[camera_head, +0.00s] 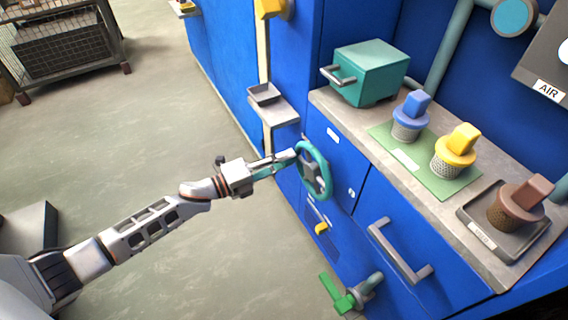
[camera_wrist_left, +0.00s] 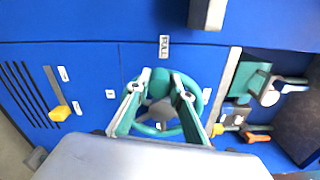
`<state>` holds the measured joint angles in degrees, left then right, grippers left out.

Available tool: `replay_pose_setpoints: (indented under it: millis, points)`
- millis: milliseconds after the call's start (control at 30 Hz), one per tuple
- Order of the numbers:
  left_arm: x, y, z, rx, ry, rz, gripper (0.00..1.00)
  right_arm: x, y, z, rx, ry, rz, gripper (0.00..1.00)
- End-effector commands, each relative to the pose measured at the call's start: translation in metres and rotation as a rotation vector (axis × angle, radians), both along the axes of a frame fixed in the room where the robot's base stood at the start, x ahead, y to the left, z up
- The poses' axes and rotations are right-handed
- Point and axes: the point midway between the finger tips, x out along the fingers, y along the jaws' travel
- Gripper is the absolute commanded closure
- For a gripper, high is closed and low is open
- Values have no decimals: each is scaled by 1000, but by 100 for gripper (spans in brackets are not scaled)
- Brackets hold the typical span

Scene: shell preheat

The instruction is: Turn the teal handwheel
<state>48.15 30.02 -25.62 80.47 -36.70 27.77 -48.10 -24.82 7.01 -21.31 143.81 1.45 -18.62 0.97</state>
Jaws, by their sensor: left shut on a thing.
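The teal handwheel (camera_head: 326,180) is mounted on the front of the blue cabinet, below the counter. It also shows in the left wrist view (camera_wrist_left: 206,93), facing the camera, with a dark hub (camera_wrist_left: 161,111). My left gripper (camera_head: 292,156) reaches in from the left and is shut on the wheel's rim at its left side in the head view. In the left wrist view its two teal fingers (camera_wrist_left: 159,80) lie over the wheel, with the tips at the rim. The fingers hide parts of the rim. My right gripper is in neither view.
A grey drawer handle (camera_head: 400,252) and a green valve lever (camera_head: 338,294) stick out from the cabinet near the wheel. A small grey tray (camera_head: 265,94) juts out above it. The counter holds a teal box (camera_head: 371,72) and several capped filters.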

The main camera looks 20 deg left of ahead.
Motion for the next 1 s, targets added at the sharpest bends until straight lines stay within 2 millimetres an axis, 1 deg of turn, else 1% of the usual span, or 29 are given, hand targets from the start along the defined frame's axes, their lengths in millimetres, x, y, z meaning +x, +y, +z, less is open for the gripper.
replay_pose_setpoints:
  millis: [100, 300, 767, 800, 833, 1000]
  points:
    - [1, 1, 5, 37, -30, 1, 100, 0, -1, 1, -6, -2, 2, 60]
    - [1, 1, 8, 72, -56, 1, 100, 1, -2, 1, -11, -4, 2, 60]
    - [1, 1, 9, 80, -64, 1, 100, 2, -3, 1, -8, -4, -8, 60]
    - [1, 1, 9, 80, -64, 1, 68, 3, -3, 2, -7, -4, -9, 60]
    - [1, 1, 9, 79, -63, 1, 62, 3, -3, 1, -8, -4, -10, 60]
    - [0, 0, 8, 78, -62, 0, 62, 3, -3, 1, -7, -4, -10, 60]
